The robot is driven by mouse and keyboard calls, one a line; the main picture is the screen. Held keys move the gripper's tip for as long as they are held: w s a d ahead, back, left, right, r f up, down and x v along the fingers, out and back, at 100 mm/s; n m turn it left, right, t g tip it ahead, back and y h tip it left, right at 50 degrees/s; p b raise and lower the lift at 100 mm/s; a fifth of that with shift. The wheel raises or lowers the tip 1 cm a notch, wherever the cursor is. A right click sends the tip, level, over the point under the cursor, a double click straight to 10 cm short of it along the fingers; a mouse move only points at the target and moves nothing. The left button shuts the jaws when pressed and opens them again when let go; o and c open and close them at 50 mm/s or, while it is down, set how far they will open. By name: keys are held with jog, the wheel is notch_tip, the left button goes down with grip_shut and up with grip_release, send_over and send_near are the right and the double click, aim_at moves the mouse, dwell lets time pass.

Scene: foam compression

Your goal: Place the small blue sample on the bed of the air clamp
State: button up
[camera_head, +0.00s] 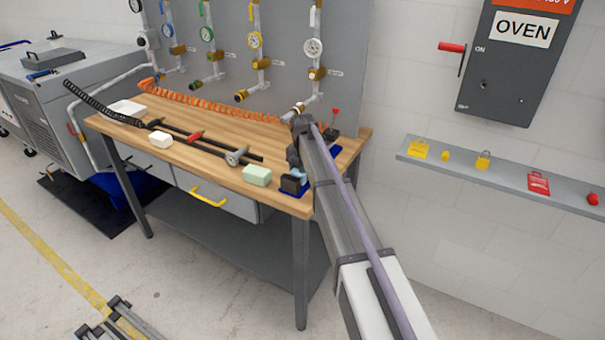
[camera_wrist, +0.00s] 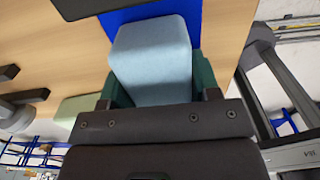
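The small blue sample (camera_wrist: 152,62) is a light blue block with rounded edges. In the wrist view it lies between the green finger pads of my gripper (camera_wrist: 160,88), which meet both its sides, so the gripper appears shut on it. The fingers hide its near end. In the head view a small light-blue patch of the sample (camera_head: 298,173) shows at the table's right front, below my arm. A dark blue base (camera_wrist: 133,14) lies behind the sample. The air clamp, with a red-knobbed lever (camera_head: 335,113), stands at the table's right rear, partly hidden by my arm.
On the wooden table (camera_head: 215,125), a pale green block (camera_head: 257,175) lies left of my gripper. A white block (camera_head: 160,139) and a white tray (camera_head: 126,109) lie farther left. Long dark bars with a red handle (camera_head: 195,137) cross the middle. A gauge panel stands behind.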

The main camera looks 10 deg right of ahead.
jog(key=o, duration=0.4)
notch_tip(320, 180, up, 13)
jog(key=p, duration=1.3)
jog(key=s+m, duration=2.7)
jog(key=s, duration=0.9)
jog(key=shift+s+f+m+b, duration=0.15)
jog(key=shift+f+m+b, duration=0.15)
jog(key=shift+m+b, duration=0.1)
jog(key=shift+f+b, duration=0.65)
jog(key=shift+f, duration=0.05)
